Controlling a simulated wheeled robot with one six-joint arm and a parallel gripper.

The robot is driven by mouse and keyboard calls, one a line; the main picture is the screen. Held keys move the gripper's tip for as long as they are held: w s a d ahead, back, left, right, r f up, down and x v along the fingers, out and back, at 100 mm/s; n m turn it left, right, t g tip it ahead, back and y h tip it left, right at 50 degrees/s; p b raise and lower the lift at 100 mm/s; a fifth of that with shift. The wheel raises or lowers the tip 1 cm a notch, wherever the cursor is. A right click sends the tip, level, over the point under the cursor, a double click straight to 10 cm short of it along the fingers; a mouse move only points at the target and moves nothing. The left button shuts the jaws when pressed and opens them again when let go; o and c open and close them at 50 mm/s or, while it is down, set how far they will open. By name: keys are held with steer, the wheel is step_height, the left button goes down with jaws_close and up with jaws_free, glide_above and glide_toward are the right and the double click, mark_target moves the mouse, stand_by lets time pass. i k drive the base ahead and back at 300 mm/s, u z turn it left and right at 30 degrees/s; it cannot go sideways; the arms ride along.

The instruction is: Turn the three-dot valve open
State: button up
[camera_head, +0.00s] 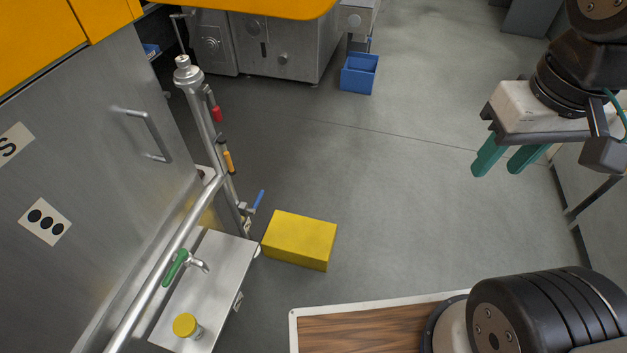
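A plate with three black dots (45,221) is on the steel cabinet at the left. A vertical steel pipe (205,125) carries valves with a red handle (216,114), an orange handle (229,161) and a blue handle (259,200). A green-handled tap (175,267) stands above the steel box below. Small labels near the blue valve and on the box are too small to read, so I cannot tell which valve bears three dots. My gripper (497,171) is at the upper right, its two teal fingers apart and empty, far from all the valves.
A yellow block (300,239) lies on the floor right of the pipe. A blue bin (359,74) stands farther back. The middle floor is clear.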

mark_target(252, 210)
steer(key=z, duration=1)
steer(key=i, duration=3.15)
steer(key=u, duration=3.45)
steer(key=i, duration=0.5)
steer(key=z, duration=0.1)
